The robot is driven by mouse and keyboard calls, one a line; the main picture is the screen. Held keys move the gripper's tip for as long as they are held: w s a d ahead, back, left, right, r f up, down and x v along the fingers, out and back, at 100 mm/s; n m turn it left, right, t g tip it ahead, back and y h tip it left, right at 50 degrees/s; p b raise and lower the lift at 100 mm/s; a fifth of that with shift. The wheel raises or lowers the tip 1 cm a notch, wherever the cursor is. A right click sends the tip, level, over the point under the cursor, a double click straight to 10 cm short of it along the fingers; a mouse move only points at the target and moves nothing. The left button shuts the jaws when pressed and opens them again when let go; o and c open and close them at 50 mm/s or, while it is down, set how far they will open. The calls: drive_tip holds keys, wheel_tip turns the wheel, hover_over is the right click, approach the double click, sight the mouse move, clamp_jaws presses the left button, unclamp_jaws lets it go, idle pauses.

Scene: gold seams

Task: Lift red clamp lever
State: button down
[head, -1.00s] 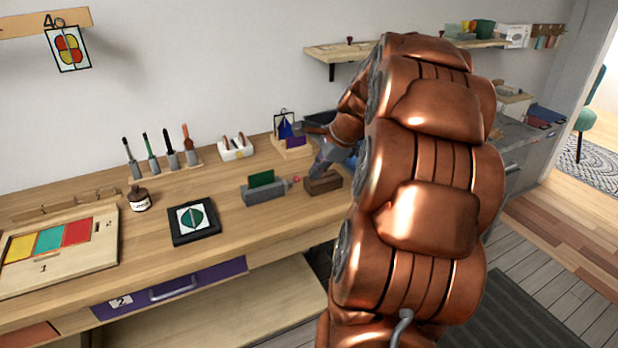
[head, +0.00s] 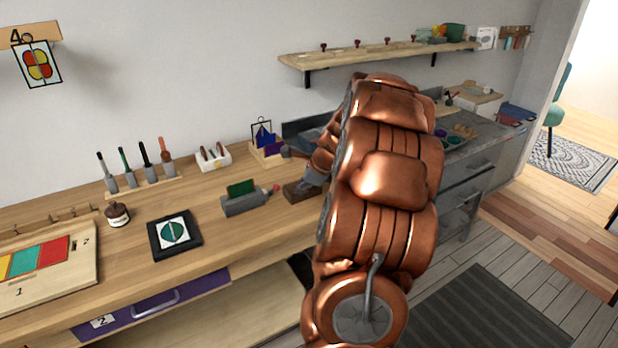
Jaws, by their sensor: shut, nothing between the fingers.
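A grey clamp (head: 243,204) stands on the wooden bench and holds an upright green plate (head: 241,187). A small red knob, seemingly the end of the clamp lever (head: 275,189), shows at the clamp's right end. It is too small to make out its shape. My gripper (head: 313,178) is shut and empty, to the right of the red knob and apart from it, over a dark brown block (head: 300,192). My copper arm hides much of the gripper, and its fingertips are hard to make out.
A black framed tile (head: 174,235) lies left of the clamp. Behind stand a row of upright tools (head: 143,167), a white holder (head: 213,158) and a wooden stand (head: 265,150) with a blue piece. A wall shelf (head: 375,60) carries several small red knobs.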

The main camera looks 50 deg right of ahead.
sight(273, 190)
drive_tip(key=shift+w+a+r+p, duration=0.15)
drive_tip(key=shift+w+a+r, duration=0.15)
drive_tip(key=shift+w+a, duration=0.35)
drive_tip(key=shift+w+a+r+p, duration=0.15)
drive_tip(key=shift+w+a+r, duration=0.25)
drive_tip(key=shift+w, duration=0.45)
drive_tip(key=shift+w+r+p, duration=0.15)
drive_tip(key=shift+p, duration=0.45)
drive_tip(key=shift+g, duration=0.3)
drive_tip(key=shift+w+p, duration=0.1)
drive_tip(key=shift+p, duration=0.6)
